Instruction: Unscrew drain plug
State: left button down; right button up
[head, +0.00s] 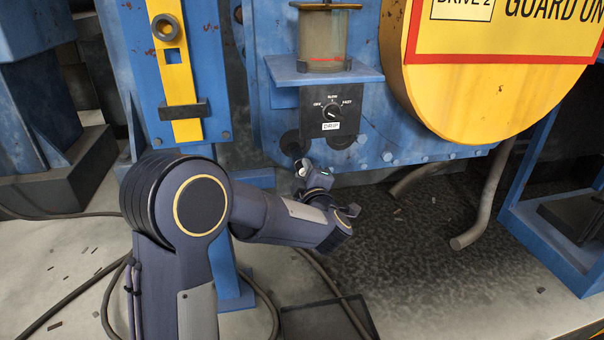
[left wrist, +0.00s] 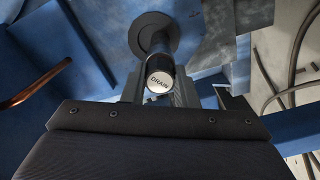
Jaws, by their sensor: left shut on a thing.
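In the head view my left gripper (head: 303,168) is low at the blue machine, below the dial panel. The plug's grip cannot be made out clearly there. My right gripper is not in view.
A dial panel (head: 332,110) sits under a blue shelf with a clear reservoir (head: 325,42). A yellow guard (head: 480,85) is at upper right. A bent grey pipe (head: 480,215) hangs over dark-stained floor. A copper pipe (left wrist: 35,84) is at left in the wrist view.

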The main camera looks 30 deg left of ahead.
pick_arm(q)
jog(key=shift+f+n+b, duration=0.1)
jog(key=shift+n+b, duration=1)
jog(key=shift+b, duration=0.15)
jog(key=n, duration=0.3)
jog(key=shift+n, duration=0.3)
jog(key=n, duration=0.3)
jog(key=shift+n, duration=0.3)
jog(key=n, duration=0.3)
jog(key=shift+n, duration=0.3)
jog(key=n, duration=0.4)
jog(key=c, duration=1.4)
grip_release()
jog(key=shift+o, duration=0.2)
